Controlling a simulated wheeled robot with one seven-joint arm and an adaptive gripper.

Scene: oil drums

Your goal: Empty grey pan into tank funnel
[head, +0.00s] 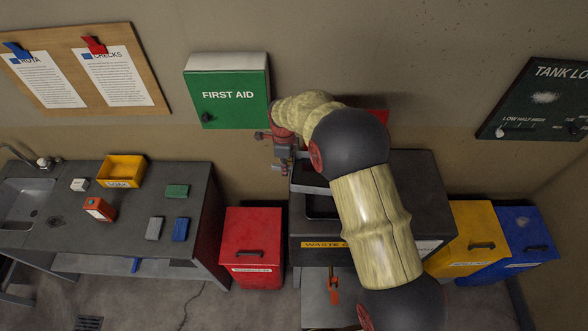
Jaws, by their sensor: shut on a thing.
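The waste tank (420,185) is a dark grey box with a yellow label reading "WASTE O..." on its front, the rest covered by my arm. My gripper (284,158) is at the tank's back left corner, shut on what looks like the edge of the grey pan (309,178). The pan appears to be over the left part of the tank top, partly hidden by my arm. I cannot clearly tell its tilt or contents. A dark opening shows just below it; I cannot tell whether this is the funnel.
A red bin (252,250) stands left of the tank; yellow (468,235) and blue (520,245) bins stand right. A bench (130,215) with a sink and small boxes is at left. A green first aid cabinet (228,92) hangs on the wall near my gripper.

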